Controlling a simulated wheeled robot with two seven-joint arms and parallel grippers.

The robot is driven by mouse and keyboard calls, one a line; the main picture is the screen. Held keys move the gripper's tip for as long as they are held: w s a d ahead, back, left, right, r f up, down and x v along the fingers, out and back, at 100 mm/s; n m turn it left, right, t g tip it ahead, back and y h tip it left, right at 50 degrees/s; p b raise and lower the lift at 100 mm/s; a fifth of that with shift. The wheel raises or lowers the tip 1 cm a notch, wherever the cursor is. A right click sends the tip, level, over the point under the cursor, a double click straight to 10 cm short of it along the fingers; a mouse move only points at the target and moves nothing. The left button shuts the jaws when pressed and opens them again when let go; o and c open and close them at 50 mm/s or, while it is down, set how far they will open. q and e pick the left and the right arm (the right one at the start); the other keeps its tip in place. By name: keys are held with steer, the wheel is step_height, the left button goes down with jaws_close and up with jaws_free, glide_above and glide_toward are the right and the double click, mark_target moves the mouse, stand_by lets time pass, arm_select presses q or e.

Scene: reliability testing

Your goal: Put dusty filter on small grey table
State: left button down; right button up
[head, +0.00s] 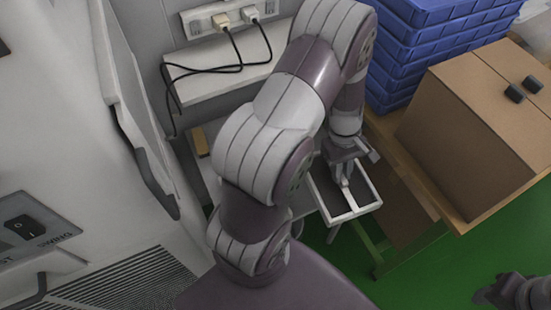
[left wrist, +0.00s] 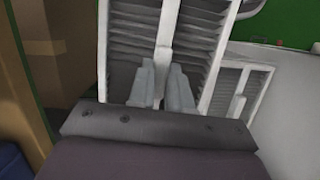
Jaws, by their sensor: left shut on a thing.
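A filter with a white frame, grey pleats and a white centre bar hangs from my left gripper (head: 346,180). The filter's frame (head: 372,193) shows at the right edge of the small grey table (head: 207,178), and I cannot tell whether they touch. In the left wrist view the two fingers of the left gripper (left wrist: 163,82) close on the centre bar of the filter (left wrist: 120,50). A second filter (left wrist: 228,90) of the same kind lies on a light surface to the right. My right gripper (head: 515,291) is partly in view at the lower right; its fingers are unclear.
Blue crates (head: 425,40) are stacked at the upper right. A cardboard box (head: 470,135) stands on a wooden table in front of them. A white shelf (head: 215,75) with black cables is at the back. A white machine with a switch (head: 24,227) fills the left. Green floor is open.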

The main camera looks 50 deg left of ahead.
arm_select(q)
steer(key=shift+a+n, duration=0.35)
steer(key=shift+n, duration=0.15)
steer(key=w+a+f, duration=0.1)
steer(key=a+f, duration=0.2)
steer(key=w+a+f+b, duration=0.1)
steer(key=a+f, duration=0.2)
steer(key=w+a+f, duration=0.1)
steer(key=a+f, duration=0.3)
steer(key=shift+w+a, duration=0.1)
steer(key=shift+w, duration=0.15)
steer(key=shift+w+f, duration=0.1)
steer(key=shift+f, duration=0.05)
steer(key=c, duration=1.1)
jaws_free()
steer(key=shift+f, duration=0.1)
steer(key=shift+o, duration=0.2)
